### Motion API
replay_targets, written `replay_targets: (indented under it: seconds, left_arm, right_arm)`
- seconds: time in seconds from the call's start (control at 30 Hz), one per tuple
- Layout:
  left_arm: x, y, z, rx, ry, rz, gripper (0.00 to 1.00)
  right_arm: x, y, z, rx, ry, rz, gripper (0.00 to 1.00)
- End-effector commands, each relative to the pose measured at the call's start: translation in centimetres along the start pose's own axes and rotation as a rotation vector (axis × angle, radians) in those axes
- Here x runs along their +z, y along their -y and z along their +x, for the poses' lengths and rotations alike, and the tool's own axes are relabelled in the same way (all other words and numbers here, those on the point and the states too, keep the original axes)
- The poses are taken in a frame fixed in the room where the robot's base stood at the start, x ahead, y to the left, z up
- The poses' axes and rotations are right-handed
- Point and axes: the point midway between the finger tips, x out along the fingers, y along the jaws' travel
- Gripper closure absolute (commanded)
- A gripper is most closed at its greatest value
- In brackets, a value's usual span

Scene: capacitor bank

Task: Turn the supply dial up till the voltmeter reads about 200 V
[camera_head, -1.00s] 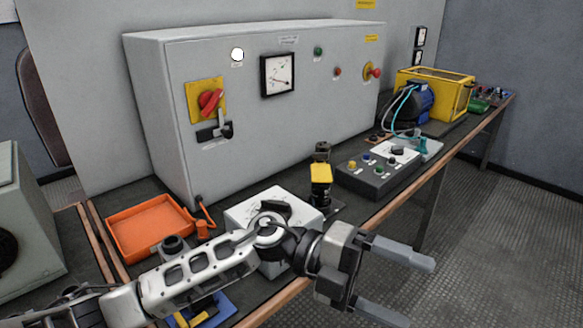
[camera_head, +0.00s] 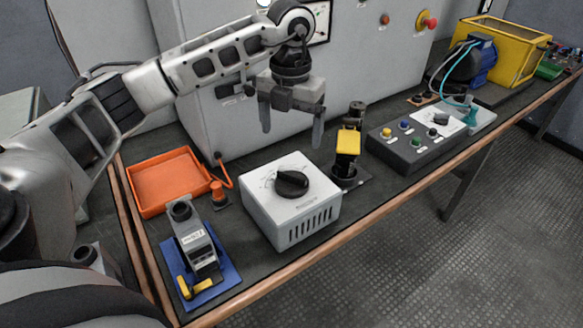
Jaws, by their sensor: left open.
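The supply dial is a black knob (camera_head: 292,183) on top of a white box (camera_head: 290,228) with a scale around it, near the front of the bench. The voltmeter (camera_head: 321,20) on the grey cabinet is mostly hidden behind my left arm; only the right part of its face shows, and I cannot read it. My left gripper (camera_head: 291,132) hangs pointing down above and behind the knob, open and empty, its fingers apart and not touching the knob. My right gripper is not in view.
An orange tray (camera_head: 168,209) lies left of the white box. A grey device on a blue base (camera_head: 228,274) stands front left. A black post with a yellow part (camera_head: 348,142) stands close right, with a push-button box (camera_head: 405,155) beyond.

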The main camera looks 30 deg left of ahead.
Motion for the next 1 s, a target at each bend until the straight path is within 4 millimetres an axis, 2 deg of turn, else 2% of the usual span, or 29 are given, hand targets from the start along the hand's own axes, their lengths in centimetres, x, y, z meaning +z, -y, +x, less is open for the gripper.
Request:
replay_targets:
  seconds: [0.03, 0.3, 0.5, 0.7, 0.97, 1.0]
  left_arm:
    - [-0.1, -0.1, 1.2, 0.002, -0.005, 0.000, 0.13]
    - [-0.1, 0.0, 7.0, 0.000, -0.004, 0.001, 0.13]
    - [0.0, 0.1, 10.1, -0.001, -0.002, 0.002, 0.13]
    - [0.0, 0.1, 11.5, -0.001, 0.000, 0.003, 0.13]
    - [0.0, 0.1, 11.6, -0.001, 0.001, 0.003, 0.13]
    - [0.0, 0.1, 11.6, -0.001, 0.001, 0.003, 0.18]
  right_arm:
    - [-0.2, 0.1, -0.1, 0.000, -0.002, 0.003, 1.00]
    - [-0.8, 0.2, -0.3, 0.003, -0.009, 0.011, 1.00]
    - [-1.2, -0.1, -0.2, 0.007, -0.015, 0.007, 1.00]
    - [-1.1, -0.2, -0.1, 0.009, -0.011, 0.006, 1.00]
    - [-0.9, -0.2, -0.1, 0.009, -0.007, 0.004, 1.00]
    - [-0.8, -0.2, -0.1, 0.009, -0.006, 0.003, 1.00]
